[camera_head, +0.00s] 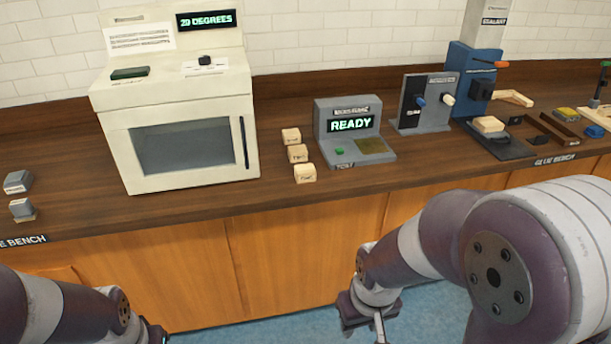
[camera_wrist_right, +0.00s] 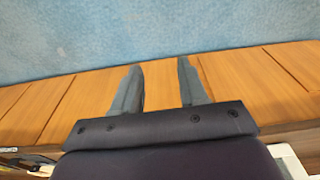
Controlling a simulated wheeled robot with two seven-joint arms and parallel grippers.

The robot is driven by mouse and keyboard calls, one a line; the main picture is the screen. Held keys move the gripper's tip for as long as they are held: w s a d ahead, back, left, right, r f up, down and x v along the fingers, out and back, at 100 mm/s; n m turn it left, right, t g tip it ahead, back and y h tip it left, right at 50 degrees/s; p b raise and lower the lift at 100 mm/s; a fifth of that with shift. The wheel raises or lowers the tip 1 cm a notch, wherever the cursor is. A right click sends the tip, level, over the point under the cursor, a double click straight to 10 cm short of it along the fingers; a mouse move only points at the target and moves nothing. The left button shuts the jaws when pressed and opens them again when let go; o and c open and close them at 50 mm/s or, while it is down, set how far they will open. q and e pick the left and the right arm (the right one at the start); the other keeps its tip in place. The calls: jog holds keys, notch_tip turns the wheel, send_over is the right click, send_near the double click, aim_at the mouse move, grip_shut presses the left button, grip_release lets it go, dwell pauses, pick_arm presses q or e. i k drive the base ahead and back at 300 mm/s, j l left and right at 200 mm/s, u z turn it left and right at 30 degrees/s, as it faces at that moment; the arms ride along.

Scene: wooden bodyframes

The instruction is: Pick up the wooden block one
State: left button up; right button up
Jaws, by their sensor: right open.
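Three small pale wooden blocks stand in a row on the dark counter, between the white oven and the grey READY device. The back block (camera_head: 291,135), the middle block (camera_head: 297,153) and the front block (camera_head: 305,173) each carry a dark marking too small to read, so I cannot tell which is block one. My right gripper (camera_head: 376,323) hangs low in front of the cabinets, below the counter edge and apart from the blocks. In the right wrist view its two fingers (camera_wrist_right: 160,85) are spread with nothing between them. My left arm enters at bottom left; its fingers are out of frame.
The white oven (camera_head: 182,145) stands left of the blocks, the READY device (camera_head: 350,132) right of them. Further right are a grey panel (camera_head: 424,103) and a blue press (camera_head: 471,80). Small grey blocks (camera_head: 20,181) lie far left. Counter in front of the blocks is clear.

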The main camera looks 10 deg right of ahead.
aim_at(304, 173)
jog(key=i+l, duration=0.15)
jog(key=i, duration=0.4)
jog(key=i+l, duration=0.15)
jog(key=i, duration=0.4)
jog(key=i+l, duration=0.1)
jog(key=i, duration=0.4)
jog(key=l+z, duration=0.05)
